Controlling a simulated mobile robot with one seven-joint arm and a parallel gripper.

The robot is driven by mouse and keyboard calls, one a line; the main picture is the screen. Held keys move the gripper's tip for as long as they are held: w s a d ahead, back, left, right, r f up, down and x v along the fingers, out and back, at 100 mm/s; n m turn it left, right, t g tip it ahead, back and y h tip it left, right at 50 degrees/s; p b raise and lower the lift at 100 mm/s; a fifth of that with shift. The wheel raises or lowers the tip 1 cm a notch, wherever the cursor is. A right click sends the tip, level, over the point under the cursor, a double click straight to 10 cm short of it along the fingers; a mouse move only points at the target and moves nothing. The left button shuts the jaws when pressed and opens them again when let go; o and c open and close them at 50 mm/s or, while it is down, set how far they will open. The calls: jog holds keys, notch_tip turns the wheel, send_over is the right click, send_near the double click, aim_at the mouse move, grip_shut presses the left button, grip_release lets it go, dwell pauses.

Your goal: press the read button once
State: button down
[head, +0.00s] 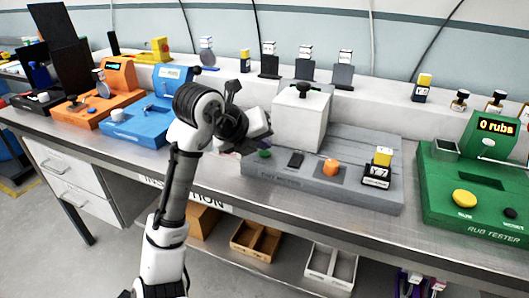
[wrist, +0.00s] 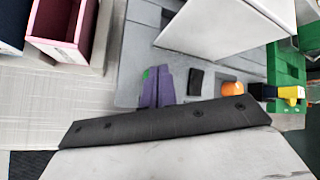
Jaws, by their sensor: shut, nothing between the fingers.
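The grey meter station (head: 300,186) stands on the bench in the middle of the head view. It carries a small green button (head: 264,153) at its left, a black block (head: 296,159) and an orange knob (head: 331,168). I cannot read which of these is labelled read. My gripper (head: 250,147) is over the station's left end, close to the green button. In the wrist view its purple fingers (wrist: 156,82) are together and empty. They partly hide the green button (wrist: 147,74); I cannot tell whether they touch it.
A white box with a black knob (head: 300,125) stands behind the controls. A yellow-topped sample on a black stand (head: 380,167) sits at the right of the station. The blue station (head: 140,126) is to the left and the green rub tester (head: 448,190) to the right.

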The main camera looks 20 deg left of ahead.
aim_at(262, 154)
jog(key=shift+f+b, duration=0.3)
jog(key=shift+f, duration=0.05)
dwell(0.5)
jog(key=shift+r+p, duration=0.5)
jog(key=shift+r, duration=0.3)
jog(key=shift+r+p, duration=1.65)
jog(key=shift+r, duration=0.9)
jog(key=shift+w, duration=0.1)
